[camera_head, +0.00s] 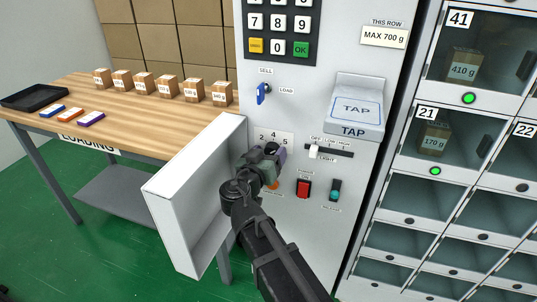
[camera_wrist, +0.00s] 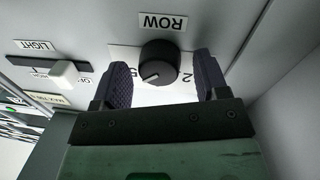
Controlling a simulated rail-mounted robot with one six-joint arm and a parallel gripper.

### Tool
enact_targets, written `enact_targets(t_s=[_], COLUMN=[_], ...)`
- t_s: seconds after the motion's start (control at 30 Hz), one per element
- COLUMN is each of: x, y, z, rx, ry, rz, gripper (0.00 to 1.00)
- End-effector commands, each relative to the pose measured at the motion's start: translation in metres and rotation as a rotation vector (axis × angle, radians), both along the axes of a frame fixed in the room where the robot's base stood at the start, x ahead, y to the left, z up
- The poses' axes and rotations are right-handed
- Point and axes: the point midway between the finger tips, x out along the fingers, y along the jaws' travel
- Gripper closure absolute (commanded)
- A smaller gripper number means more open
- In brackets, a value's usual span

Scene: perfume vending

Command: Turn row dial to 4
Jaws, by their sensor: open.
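The row dial (camera_wrist: 159,62) is a round black knob with a white pointer line, under a ROW label (camera_wrist: 162,22) that appears upside down in the wrist view. The pointer slants to the lower left there. A 5 shows left of the knob and a 2 right of it; the other numbers are not readable in that view. My gripper (camera_wrist: 162,70) is open, one finger on each side of the dial, with visible gaps. In the head view my gripper (camera_head: 272,152) covers the knob; the number plate (camera_head: 272,137) shows above it.
An open white door or panel (camera_head: 195,195) stands close left of my gripper. The light slider (camera_head: 315,152), red power switch (camera_head: 304,188) and teal release switch (camera_head: 335,190) lie to the right. The key switch (camera_head: 263,93) and TAP reader (camera_head: 354,110) are above.

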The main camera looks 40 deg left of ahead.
Motion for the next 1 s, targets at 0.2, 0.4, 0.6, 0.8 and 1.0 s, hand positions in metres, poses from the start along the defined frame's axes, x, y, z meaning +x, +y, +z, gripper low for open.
enact_targets(t_s=[0.2, 0.4, 0.6, 0.8, 1.0], x=[-0.0004, -0.0006, -0.0005, -0.0006, -0.0007], y=[-0.0003, -0.0002, -0.0004, -0.0004, -0.0005], z=[-0.0001, -0.0001, -0.0002, -0.0008, -0.0016], rx=[0.0, 0.0, -0.008, -0.058, -0.174], ry=[0.0, 0.0, -0.002, -0.018, -0.054], rz=[0.0, -0.001, -0.001, -0.001, -0.001], gripper=[0.49, 0.8, 0.81, 0.81, 0.81])
